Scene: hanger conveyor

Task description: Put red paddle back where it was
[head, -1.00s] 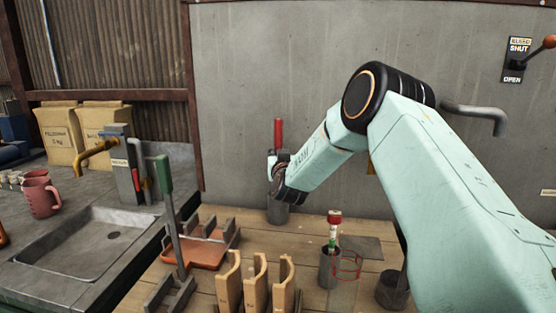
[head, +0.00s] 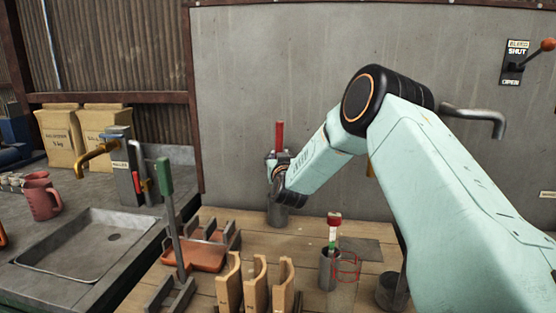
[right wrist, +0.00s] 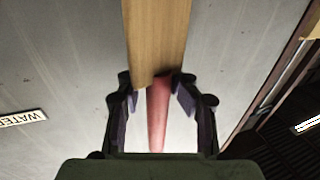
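The red paddle's red handle (head: 279,137) stands upright above a grey metal cup (head: 278,214) at the back of the wooden bench. My right gripper (head: 279,157) is around the lower part of the handle, just above the cup. In the right wrist view the red handle (right wrist: 157,118) lies between the two fingers, with a gap on each side, so the right gripper (right wrist: 158,104) looks open. A wood-coloured flat piece (right wrist: 155,40) meets the red handle there; I cannot tell whether it belongs to the paddle. The paddle's lower end is hidden. My left gripper is out of view.
A cup (head: 329,270) with a red-topped stick stands beside a red wire ring (head: 347,268). Another cup (head: 392,291) is at right. Wooden holders (head: 255,285), an orange tray (head: 206,256) and a green-handled tool (head: 165,185) stand left. The wall (head: 340,45) is close behind.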

